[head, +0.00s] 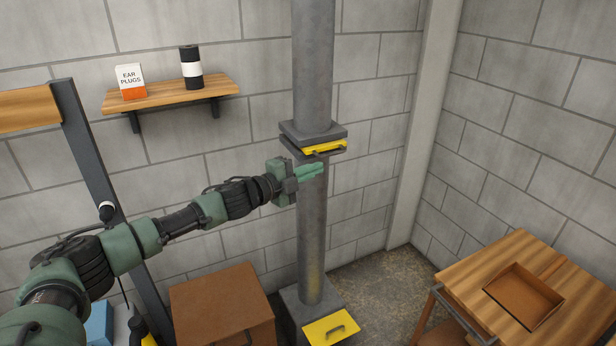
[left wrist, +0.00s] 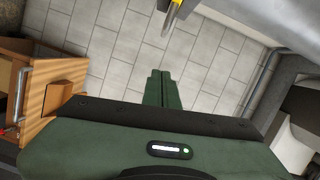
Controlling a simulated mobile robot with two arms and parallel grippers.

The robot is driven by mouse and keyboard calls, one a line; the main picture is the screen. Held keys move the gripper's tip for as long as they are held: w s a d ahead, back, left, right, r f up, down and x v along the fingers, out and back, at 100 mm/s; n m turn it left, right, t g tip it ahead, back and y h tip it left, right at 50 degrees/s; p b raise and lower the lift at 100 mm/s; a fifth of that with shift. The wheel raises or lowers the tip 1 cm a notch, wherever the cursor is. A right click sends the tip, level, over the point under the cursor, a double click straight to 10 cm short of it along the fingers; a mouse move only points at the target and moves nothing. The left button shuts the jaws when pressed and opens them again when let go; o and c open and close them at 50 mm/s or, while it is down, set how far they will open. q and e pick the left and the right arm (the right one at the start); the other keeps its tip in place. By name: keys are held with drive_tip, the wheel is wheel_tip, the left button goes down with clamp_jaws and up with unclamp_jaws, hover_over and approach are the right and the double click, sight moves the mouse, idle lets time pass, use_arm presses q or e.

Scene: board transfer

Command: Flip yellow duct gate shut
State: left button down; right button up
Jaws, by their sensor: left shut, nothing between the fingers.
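The yellow duct gate (head: 322,148) is a plate with a dark bar handle, set between grey flanges on the vertical duct (head: 313,60). My left gripper (head: 320,169) is shut and empty, just below the gate and in front of the duct. It points to the right, and a small gap shows between it and the gate. In the left wrist view the two green fingers (left wrist: 163,76) lie together, and a yellow edge with a grey bar (left wrist: 172,18) shows beyond them at the top. My right gripper is not in view.
A second yellow panel with a handle (head: 331,327) is at the duct's base. A wooden shelf (head: 165,95) holds an ear plugs box (head: 130,82) and a black-and-white cylinder (head: 191,68). A brown box (head: 222,305) stands low left. A wooden table (head: 470,285) with a tray is right.

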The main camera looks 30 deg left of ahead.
use_arm(q)
drive_tip(key=shift+d+v, duration=0.2)
drive_tip(key=shift+v, duration=0.8)
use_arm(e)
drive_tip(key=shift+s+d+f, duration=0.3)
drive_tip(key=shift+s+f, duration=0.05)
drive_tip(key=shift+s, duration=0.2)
use_arm(q)
drive_tip(key=shift+s+r, duration=0.15)
drive_tip(key=shift+d, duration=0.1)
